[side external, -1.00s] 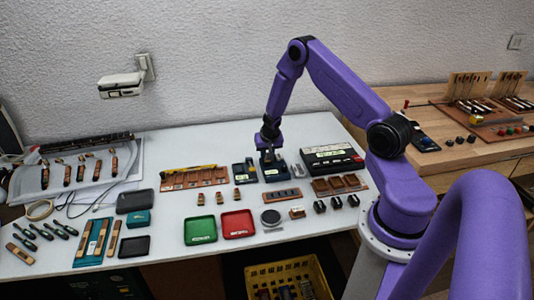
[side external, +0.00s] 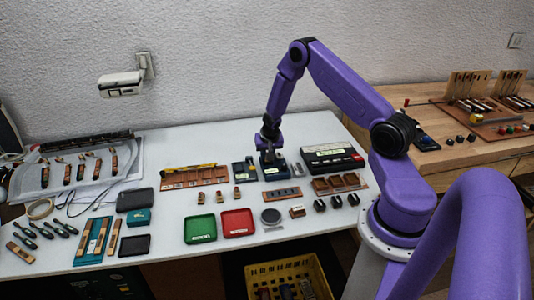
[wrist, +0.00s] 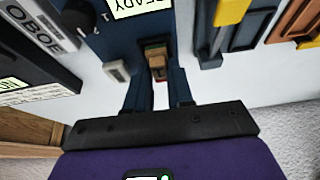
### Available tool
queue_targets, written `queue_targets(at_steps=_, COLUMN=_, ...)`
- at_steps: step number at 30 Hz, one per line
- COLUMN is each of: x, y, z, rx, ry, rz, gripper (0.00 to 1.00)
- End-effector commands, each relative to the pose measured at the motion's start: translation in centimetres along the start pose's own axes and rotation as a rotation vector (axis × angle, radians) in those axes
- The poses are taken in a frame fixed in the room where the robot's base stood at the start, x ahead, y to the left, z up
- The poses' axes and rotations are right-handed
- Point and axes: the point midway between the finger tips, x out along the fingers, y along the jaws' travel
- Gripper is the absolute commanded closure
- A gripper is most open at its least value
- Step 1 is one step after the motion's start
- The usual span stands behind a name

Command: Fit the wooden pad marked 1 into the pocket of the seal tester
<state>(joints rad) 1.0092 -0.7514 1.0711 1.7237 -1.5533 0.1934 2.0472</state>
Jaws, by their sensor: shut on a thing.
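The seal tester (side external: 273,172) is a dark blue box with a pale label on the table's back half. In the wrist view the seal tester (wrist: 118,42) shows a READY label and a black knob. My gripper (side external: 268,152) points down over the back of the tester. In the wrist view my gripper (wrist: 160,75) is shut on the small wooden pad (wrist: 156,51), a tan block with a reddish-brown face. The pad is at the tester's body between the fingers. Its number is not readable, and the pocket and the pad's seating are hidden.
Green (side external: 200,229) and red (side external: 238,223) trays stand in front.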

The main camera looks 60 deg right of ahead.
Motion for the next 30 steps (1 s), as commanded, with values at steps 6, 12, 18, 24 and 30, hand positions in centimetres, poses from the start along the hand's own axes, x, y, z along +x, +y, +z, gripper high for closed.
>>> queue_targets(at_steps=6, x=0.0, y=0.0, z=0.0, rx=0.0, ry=0.0, rz=0.0, gripper=1.0)
queue_targets(at_steps=12, x=0.0, y=0.0, z=0.0, rx=-0.001, ry=0.0, rz=0.0, gripper=0.48)
queue_targets(at_steps=18, x=0.0, y=0.0, z=0.0, rx=-0.001, ry=0.0, rz=0.0, gripper=0.48)
queue_targets(at_steps=24, x=-0.6, y=-0.1, z=-0.3, rx=-0.002, ry=0.001, rz=-0.001, gripper=0.48)
queue_targets(at_steps=30, x=-1.6, y=-0.1, z=-0.7, rx=0.0, ry=0.001, rz=-0.001, gripper=0.48)
